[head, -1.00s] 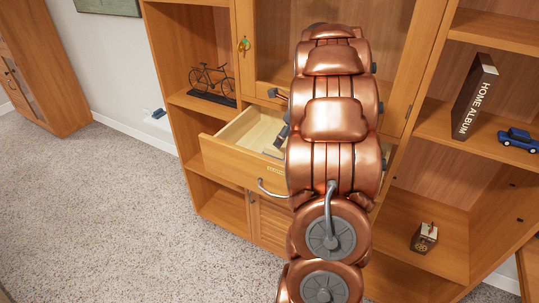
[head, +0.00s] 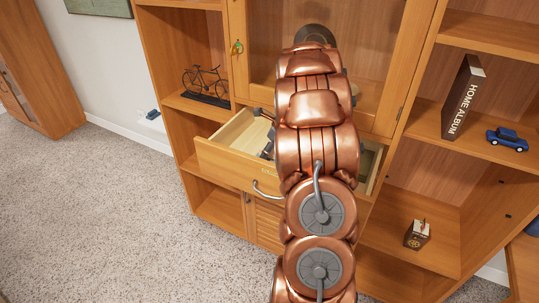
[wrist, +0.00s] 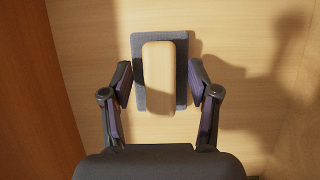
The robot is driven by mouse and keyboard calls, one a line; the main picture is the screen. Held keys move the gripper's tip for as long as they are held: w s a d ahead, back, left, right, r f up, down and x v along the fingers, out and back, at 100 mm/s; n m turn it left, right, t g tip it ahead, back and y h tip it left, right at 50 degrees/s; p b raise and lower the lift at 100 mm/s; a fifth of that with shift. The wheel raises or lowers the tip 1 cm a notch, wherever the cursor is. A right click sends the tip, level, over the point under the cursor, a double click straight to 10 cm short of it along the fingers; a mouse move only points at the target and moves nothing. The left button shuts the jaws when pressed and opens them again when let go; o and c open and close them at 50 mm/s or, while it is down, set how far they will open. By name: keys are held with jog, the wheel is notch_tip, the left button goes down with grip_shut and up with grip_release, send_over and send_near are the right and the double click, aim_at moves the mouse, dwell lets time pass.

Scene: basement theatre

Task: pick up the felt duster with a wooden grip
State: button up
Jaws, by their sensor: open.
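The felt duster (wrist: 180,68) shows in the wrist view, a dark grey felt pad with a pale wooden grip on top. It lies on a light wood surface that looks like the bottom of the open drawer (head: 222,160). My gripper (wrist: 160,88) is open, with one finger on each side of the duster's near part. Whether the fingers touch it I cannot tell. In the head view my copper arm hides the duster, and only part of my gripper (head: 268,148) shows beside the arm, inside the drawer.
The drawer is pulled out of a wooden cabinet with a curved metal handle (head: 265,193). Shelves beside it hold a model bicycle (head: 204,84), a home album (head: 462,97), a blue toy truck (head: 507,139) and a small box (head: 417,234). Carpet is clear at left.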

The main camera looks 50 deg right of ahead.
grip_shut()
dwell(0.3)
notch_tip(320, 180, up, 10)
jog(key=shift+b, duration=0.95)
